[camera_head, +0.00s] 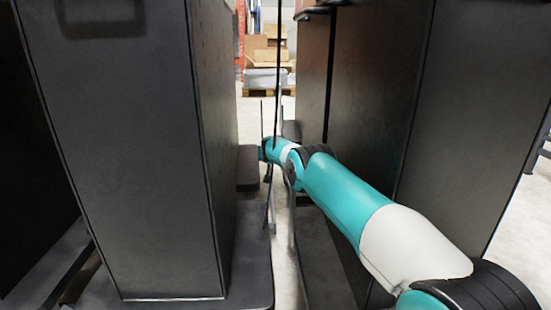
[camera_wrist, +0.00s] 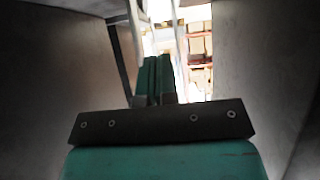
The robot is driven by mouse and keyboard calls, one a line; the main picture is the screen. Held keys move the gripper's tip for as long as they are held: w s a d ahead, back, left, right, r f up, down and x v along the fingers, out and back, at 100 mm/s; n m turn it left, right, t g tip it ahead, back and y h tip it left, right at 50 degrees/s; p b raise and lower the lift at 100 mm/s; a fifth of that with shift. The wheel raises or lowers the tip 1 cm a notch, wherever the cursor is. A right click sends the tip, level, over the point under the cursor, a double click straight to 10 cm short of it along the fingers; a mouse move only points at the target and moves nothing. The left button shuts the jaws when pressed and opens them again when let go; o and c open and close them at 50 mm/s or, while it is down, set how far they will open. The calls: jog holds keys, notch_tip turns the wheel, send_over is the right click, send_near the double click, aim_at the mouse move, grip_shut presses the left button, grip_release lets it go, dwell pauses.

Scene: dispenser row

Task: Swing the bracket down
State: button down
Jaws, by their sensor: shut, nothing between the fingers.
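My gripper (camera_wrist: 157,62) is shut and empty in the wrist view, its two green fingers side by side, pointing into a narrow gap. In the head view my arm reaches into this gap between dark cabinets, and its fingers cannot be made out there. A thin dark upright rod (camera_head: 278,70) stands in the gap near the arm's far end. In the wrist view a dark bar (camera_wrist: 125,55) slants down on the left of the fingers, apart from them in the picture. I cannot tell which of these thin parts is the bracket.
A tall dark cabinet (camera_head: 130,150) stands close on the left and another (camera_head: 365,90) on the right. Their low dark bases narrow the gap near the floor. Pale floor (camera_head: 252,122) and stacked cardboard boxes (camera_head: 268,58) lie beyond the gap.

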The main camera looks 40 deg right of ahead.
jog(key=shift+r, duration=0.1)
notch_tip(320, 180, up, 14)
jog(key=p, duration=0.8)
